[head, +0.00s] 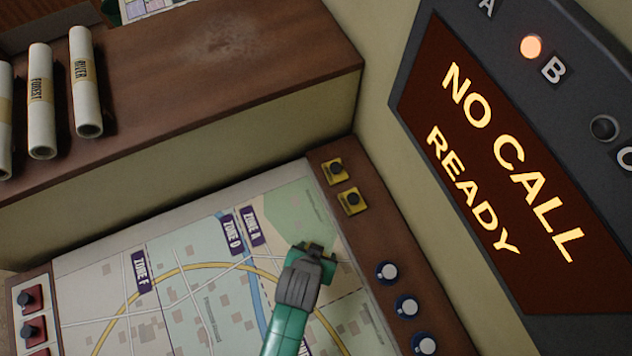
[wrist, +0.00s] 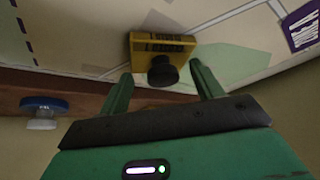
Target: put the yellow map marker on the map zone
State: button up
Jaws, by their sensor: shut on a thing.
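My gripper (head: 316,250) is over the upper right part of the map (head: 100,250), close to its right edge. In the wrist view its two green fingers (wrist: 161,70) are shut on a yellow map marker (wrist: 163,44), a block with dark lettering and a black knob. The head view hides this marker behind my gripper. The marker is against or just over the pale map surface; I cannot tell if it touches. Two other yellow markers (head: 334,170) (head: 351,200) sit on the brown right-hand rail. Purple labels for Zone A (head: 252,226), Zone D (head: 232,236) and Zone F (head: 141,272) show.
Several blue markers with white knobs (head: 387,271) line the right rail (head: 375,245). Red markers (head: 31,298) sit on the left rail. Rolled maps (head: 86,80) lie on the raised brown shelf (head: 250,60). A display panel (head: 480,150) reading "NO CALL READY" stands at right.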

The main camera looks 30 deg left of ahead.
jog(key=o, duration=1.2)
jog(key=shift+f, duration=0.1)
jog(key=p+v, duration=0.2)
jog(key=v, duration=1)
